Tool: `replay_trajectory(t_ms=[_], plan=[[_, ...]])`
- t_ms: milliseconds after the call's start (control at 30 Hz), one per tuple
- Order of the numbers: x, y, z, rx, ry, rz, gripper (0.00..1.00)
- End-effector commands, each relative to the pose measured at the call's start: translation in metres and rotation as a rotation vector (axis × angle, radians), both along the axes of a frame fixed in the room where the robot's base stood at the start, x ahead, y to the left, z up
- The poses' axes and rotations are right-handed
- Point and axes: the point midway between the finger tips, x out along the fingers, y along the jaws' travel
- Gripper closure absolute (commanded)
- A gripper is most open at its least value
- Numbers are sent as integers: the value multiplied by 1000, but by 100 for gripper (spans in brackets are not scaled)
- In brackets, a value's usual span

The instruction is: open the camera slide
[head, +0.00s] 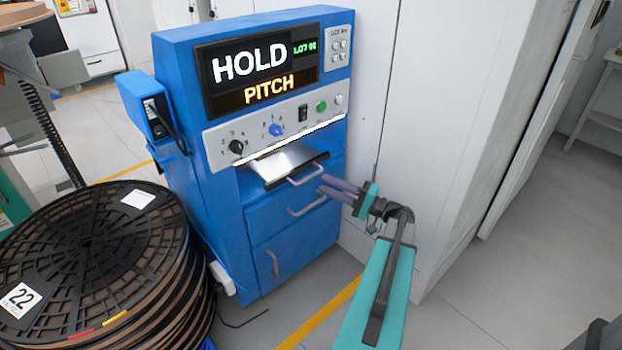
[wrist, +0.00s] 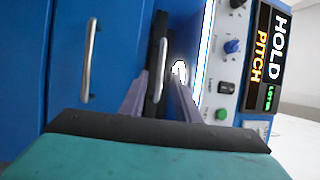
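The camera slide (head: 289,166) is a bright metal plate with a black front and a grey bar handle (head: 305,175), in the slot of the blue station. The plate shows behind the front; how far out it sits is hard to tell. My gripper (head: 324,186) is at the right end of this handle. In the wrist view the slide's handle (wrist: 159,72) stands between the two purple fingers of my gripper (wrist: 159,80), with gaps showing on both sides. The fingers are open; I see no clear contact.
The blue station (head: 228,235) shows HOLD PITCH on its screen (head: 255,65). Below the slide are a drawer handle (head: 308,205) and a door handle (head: 274,264). A stack of black reels (head: 85,245) stands at left, and a white cabinet (head: 440,120) is close at right.

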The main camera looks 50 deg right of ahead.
Motion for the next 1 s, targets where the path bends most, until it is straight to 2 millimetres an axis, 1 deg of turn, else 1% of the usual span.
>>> replay_trajectory(t_ms=[33, 300, 500, 700, 967, 1000], plan=[[7, 3, 1, 0, 0, 2, 71], [41, 15, 8, -1, -1, 2, 71], [59, 21, 11, 0, 0, 1, 71], [66, 22, 13, 0, 0, -1, 71], [66, 22, 13, 0, 0, -1, 71], [66, 22, 13, -1, 0, -1, 77]])
